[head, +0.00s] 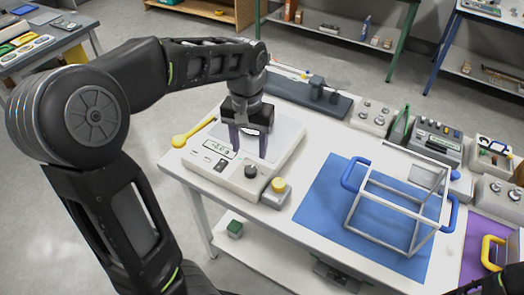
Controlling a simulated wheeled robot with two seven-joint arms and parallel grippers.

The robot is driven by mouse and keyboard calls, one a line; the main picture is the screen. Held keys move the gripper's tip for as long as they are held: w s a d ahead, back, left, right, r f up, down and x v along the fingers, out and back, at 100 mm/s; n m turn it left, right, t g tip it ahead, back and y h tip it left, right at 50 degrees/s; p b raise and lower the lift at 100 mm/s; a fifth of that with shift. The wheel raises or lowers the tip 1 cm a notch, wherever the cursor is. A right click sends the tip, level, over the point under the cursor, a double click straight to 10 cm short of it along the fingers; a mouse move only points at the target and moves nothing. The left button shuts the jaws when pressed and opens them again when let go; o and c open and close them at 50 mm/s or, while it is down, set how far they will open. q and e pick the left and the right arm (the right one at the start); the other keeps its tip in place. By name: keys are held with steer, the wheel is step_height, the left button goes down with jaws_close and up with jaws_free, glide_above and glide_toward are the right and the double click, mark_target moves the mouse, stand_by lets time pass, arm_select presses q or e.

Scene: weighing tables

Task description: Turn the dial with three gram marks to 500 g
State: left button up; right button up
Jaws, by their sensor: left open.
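A black round dial (251,171) sits on the scale's front, right of the display. Its gram marks and setting are too small to read. My left gripper (249,151) points down over the plate, behind the dial and apart from it. Its two dark purple fingers are spread with nothing between them. My right gripper does not show; only dark parts of my right arm are at the lower right corner.
A grey box with a yellow knob (278,186) stands just right of the dial. A wire frame with blue handles (352,174) stands on a blue mat (317,207). Several knobbed boxes line the table's back right.

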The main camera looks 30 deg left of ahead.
mark_target(251, 168)
arm_select(q)
steer(key=shift+w, duration=0.3)
steer(key=shift+s+r, duration=0.1)
steer(key=shift+s, duration=0.2)
steer(key=shift+w+f, duration=0.1)
steer(key=shift+f, duration=0.2)
step_height(251, 168, down, 7)
steer(key=shift+f, duration=0.2)
steer(key=shift+c, duration=0.3)
jaws_close()
